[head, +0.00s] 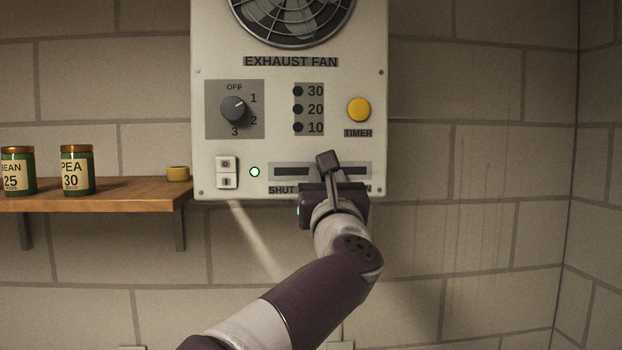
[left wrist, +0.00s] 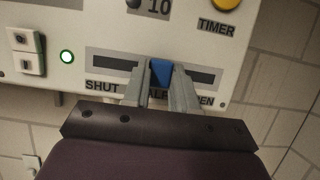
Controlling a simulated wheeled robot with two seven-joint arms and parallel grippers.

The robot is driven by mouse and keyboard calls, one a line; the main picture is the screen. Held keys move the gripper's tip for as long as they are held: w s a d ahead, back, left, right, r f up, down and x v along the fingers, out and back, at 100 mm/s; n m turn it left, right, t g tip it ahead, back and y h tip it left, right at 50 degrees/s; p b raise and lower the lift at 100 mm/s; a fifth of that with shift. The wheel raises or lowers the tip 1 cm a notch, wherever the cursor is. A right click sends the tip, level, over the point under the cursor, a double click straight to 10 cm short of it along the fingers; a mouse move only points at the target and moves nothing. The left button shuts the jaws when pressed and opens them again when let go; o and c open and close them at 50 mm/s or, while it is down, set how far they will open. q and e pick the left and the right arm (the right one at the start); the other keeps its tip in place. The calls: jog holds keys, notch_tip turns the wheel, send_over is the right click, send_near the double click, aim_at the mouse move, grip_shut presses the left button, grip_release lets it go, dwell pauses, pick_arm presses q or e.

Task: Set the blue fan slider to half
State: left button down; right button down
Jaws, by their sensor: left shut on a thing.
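The exhaust fan panel (head: 226,74) hangs on the wall. Its slider slot (head: 291,171) is low on the panel, with SHUT at the left end. In the left wrist view the blue slider knob (left wrist: 161,73) is near the middle of the slot, just above a partly covered label reading "ALF"; "PEN" shows at the right. My left gripper (head: 328,163) is at the slot, its two fingers either side of the knob and shut on it. In the head view the gripper hides the knob. My right gripper is in neither view.
Above the slot are a rotary dial (head: 234,109), a column of timer lights and a yellow timer button (head: 359,109). A rocker switch (head: 227,172) and a lit green lamp (head: 255,172) are left of it. A wooden shelf (head: 100,200) with jars is further left.

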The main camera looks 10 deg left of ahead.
pick_arm(q)
jog(key=shift+a, duration=0.1)
jog(key=c, duration=0.9)
grip_release()
jog(key=b+v, duration=0.8)
jog(key=v, duration=0.4)
jog(key=shift+s, duration=0.3)
